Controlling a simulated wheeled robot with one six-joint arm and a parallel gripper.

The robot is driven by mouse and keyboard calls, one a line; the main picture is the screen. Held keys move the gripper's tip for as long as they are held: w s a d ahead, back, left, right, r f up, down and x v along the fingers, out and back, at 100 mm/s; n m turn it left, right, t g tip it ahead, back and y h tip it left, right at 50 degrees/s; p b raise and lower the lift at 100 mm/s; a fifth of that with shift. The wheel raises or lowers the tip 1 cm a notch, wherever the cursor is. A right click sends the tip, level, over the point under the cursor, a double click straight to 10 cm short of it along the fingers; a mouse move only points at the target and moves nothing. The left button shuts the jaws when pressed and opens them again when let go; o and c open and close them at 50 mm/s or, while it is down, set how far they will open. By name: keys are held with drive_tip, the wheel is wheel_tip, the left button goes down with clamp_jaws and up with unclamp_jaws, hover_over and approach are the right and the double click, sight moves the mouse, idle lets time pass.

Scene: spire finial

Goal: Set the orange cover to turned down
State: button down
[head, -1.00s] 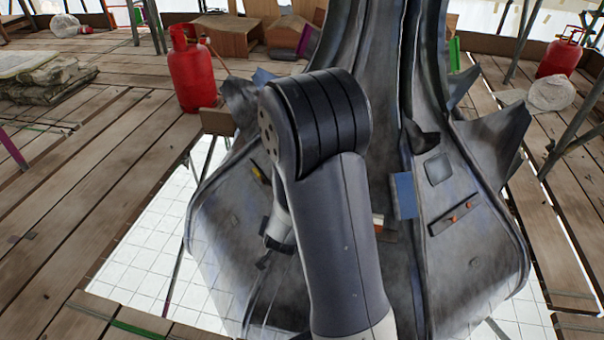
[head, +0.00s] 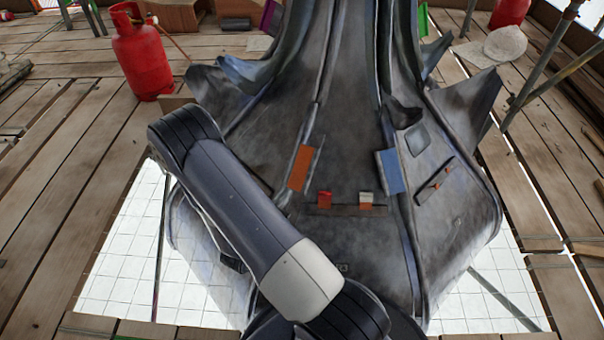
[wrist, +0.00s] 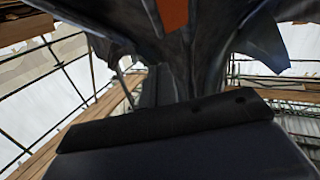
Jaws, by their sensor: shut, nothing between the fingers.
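The orange cover (head: 300,167) is a small flat plate on the left rib of the grey metal spire (head: 345,130), in the middle of the head view. Its long side runs up the rib; I cannot tell its exact tilt. In the wrist view an orange surface (wrist: 173,14), which looks like the cover, is cut by the top edge. My gripper (wrist: 153,86) shows as dark parts low in the wrist view, shut and empty, below the orange surface and apart from it. In the head view my arm hides most of the gripper, left of and below the cover.
A blue plate (head: 392,172) sits on the right rib. Between the ribs are a small red piece (head: 325,199) and a white-and-red piece (head: 366,199). A dark strip (head: 436,183) with orange bits lies at right. A red gas cylinder (head: 141,55) stands on planks at back left.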

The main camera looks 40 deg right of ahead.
drive_tip(key=b, duration=0.2)
approach(312, 174)
drive_tip(key=w+d+r, duration=0.3)
drive_tip(key=d+r, duration=0.1)
drive_tip(key=shift+w+d+f+b, duration=0.1)
drive_tip(key=shift+d+f+b, duration=0.15)
drive_tip(key=shift+f, duration=0.25)
drive_tip(key=shift+w+d+f+b, duration=0.15)
drive_tip(key=shift+d+f+b, duration=0.1)
drive_tip(key=shift+f, duration=0.25)
drive_tip(key=shift+w+d+f, duration=0.2)
drive_tip(key=shift+d+f, duration=0.15)
drive_tip(key=shift+d, duration=0.05)
drive_tip(key=b, duration=0.1)
drive_tip(key=d+f+t+b, duration=0.1)
drive_tip(key=b, duration=0.1)
drive_tip(key=shift+s+f+y, duration=0.25)
drive_tip(key=shift+y, duration=0.15)
drive_tip(key=shift+d+f+b, duration=0.55)
drive_tip(key=shift+d+b, duration=0.3)
drive_tip(key=shift+b, duration=0.3)
drive_tip(key=shift+r, duration=0.1)
